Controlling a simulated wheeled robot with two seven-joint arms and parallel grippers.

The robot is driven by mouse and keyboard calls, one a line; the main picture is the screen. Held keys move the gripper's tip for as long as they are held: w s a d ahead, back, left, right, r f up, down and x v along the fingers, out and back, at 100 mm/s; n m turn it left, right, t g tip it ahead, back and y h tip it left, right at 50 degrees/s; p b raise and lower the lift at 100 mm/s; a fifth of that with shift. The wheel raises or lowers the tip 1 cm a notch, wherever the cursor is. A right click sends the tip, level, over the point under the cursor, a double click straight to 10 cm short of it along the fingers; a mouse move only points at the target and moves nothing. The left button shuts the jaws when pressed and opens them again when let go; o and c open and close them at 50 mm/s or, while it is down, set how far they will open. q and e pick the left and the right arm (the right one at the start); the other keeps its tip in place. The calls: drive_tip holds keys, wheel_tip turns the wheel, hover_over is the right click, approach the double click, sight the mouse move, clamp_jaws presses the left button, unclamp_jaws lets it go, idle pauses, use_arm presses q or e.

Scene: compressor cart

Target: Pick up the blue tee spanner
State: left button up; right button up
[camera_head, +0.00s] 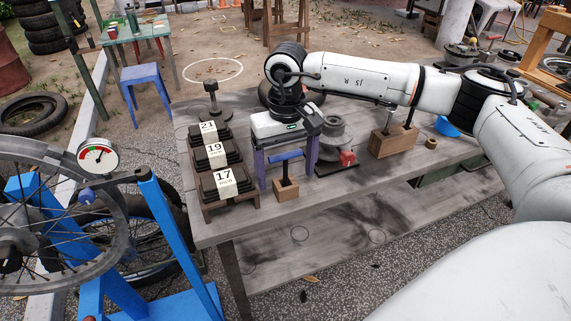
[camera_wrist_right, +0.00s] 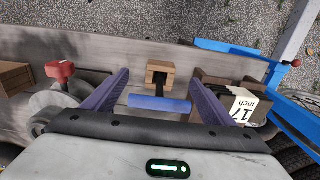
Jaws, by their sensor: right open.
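The blue tee spanner (camera_head: 287,156) stands upright in a small wooden block (camera_head: 286,190) near the bench's front edge, its crossbar level. My right gripper (camera_head: 287,177) points down over it, with its purple fingers open on either side of the blue bar. In the right wrist view, the spanner's bar (camera_wrist_right: 160,104) lies crosswise between the spread fingers of the gripper (camera_wrist_right: 157,75), its ends close to them. I see no firm grip on it. The block (camera_wrist_right: 160,72) shows just beyond the bar. My left gripper is not in view.
A rack of dark blocks labelled 17, 19 and 21 (camera_head: 222,178) stands left of the gripper. A red-topped tool (camera_head: 347,158) and grey round base stand close on the right, with a larger wooden block (camera_head: 393,140) beyond. The bench front (camera_head: 330,220) is clear.

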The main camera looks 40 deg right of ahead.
drive_tip(key=c, duration=1.5)
drive_tip(key=shift+r, duration=0.1)
wheel_tip(320, 180, up, 10)
drive_tip(key=shift+f, duration=0.1)
